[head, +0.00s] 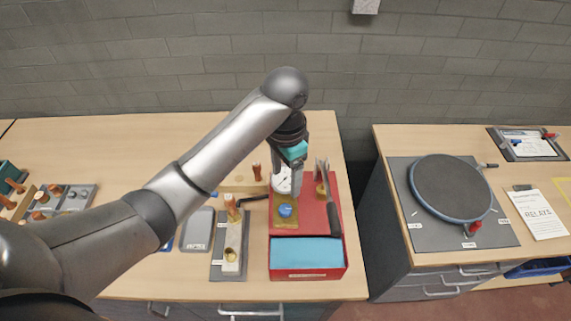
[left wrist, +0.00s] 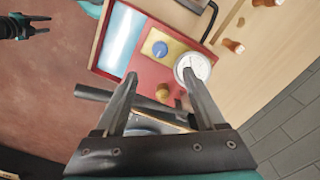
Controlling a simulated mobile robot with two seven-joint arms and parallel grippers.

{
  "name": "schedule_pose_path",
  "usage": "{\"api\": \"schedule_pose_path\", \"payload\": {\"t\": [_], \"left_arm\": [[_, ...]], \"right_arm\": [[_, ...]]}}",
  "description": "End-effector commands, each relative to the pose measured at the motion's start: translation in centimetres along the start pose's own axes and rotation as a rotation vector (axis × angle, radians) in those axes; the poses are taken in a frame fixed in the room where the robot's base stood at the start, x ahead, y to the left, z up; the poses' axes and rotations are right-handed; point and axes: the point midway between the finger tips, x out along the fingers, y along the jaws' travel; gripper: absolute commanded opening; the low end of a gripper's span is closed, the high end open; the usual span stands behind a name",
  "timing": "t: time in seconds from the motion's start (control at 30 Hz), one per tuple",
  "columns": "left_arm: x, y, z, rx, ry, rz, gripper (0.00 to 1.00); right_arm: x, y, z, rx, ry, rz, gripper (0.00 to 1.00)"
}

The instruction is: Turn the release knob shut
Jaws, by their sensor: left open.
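A red unit (head: 310,215) stands on the bench. On it are a blue knob (head: 285,211) on a brass plate, a brass knob (head: 320,190), and a white round gauge (head: 281,181). The pictures do not label which knob is the release knob. In the left wrist view the blue knob (left wrist: 160,48) lies beyond the fingertips and the brass knob (left wrist: 163,92) lies between the fingers in the picture. My left gripper (left wrist: 160,78) is open and empty above the unit. My right gripper (left wrist: 42,24) shows small at the top left, fingers apart, away from the unit.
A dark lever (head: 333,208) runs along the unit's right side, and a blue-lined tray (head: 306,252) forms its front. A grey plate with a brass fitting (head: 230,255) is to the left. A gap separates this bench from one with a round plate (head: 450,187).

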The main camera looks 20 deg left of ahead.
Motion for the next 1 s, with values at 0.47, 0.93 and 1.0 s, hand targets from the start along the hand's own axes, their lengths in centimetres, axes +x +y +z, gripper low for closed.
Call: {"api": "schedule_pose_path", "payload": {"t": [0.47, 0.93, 1.0], "left_arm": [[-3.2, 0.0, 0.1, 0.0, -0.002, 0.0, 0.72], [-3.2, 0.0, 0.0, 0.0, -0.002, 0.0, 0.72], [-3.2, 0.0, 0.0, 0.0, -0.002, 0.0, 0.72]], "right_arm": [[0.1, 0.0, 0.0, 0.0, 0.0, 0.0, 0.5], [0.1, 0.0, 0.0, 0.0, 0.0, 0.0, 0.5], [0.1, 0.0, 0.0, 0.0, 0.0, 0.001, 0.5]]}}
